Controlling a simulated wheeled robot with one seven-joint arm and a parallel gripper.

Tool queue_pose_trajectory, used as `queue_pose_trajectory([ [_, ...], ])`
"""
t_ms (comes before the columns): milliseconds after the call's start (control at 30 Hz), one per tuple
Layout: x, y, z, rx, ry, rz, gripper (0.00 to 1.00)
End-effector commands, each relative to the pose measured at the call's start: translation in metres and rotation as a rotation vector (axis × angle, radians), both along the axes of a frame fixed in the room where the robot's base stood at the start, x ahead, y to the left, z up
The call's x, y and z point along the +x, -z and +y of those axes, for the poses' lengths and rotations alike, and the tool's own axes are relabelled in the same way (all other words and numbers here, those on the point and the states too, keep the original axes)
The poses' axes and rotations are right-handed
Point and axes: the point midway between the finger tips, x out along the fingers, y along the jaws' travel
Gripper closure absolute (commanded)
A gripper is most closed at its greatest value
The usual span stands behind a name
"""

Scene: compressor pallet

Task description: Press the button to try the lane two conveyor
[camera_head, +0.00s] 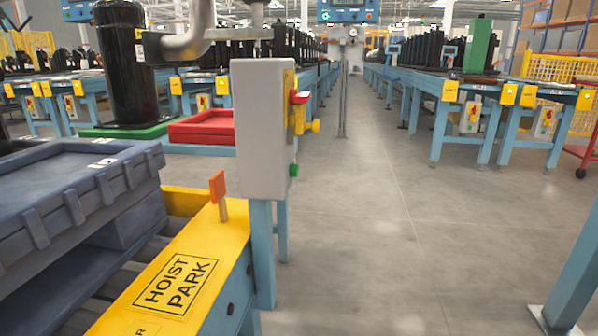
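A grey control box (262,130) stands on a blue post at the end of the near conveyor, seen from its side. Its yellow face (289,100) points right and is seen almost edge-on. A red button (299,97) sticks out near the top, with a yellow knob (313,126) below it. A green button (294,170) sits low on the box edge. I cannot read a lane number on any box. My gripper is not in view.
A yellow plate marked HOIST PARK (176,283) with an orange flag (218,187) lies in front of the box. A dark grey pallet (75,205) is at left, a black compressor (127,65) and red tray (205,126) behind. The aisle floor (400,235) is clear.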

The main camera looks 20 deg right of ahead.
Motion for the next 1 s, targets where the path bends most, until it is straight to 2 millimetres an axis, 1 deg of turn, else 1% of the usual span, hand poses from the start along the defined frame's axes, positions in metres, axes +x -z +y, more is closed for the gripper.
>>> queue_pose_trajectory([
  [33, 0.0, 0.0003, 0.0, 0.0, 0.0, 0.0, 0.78],
  [267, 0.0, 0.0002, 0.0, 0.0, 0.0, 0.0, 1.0],
  [1000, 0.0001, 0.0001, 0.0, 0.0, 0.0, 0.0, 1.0],
])
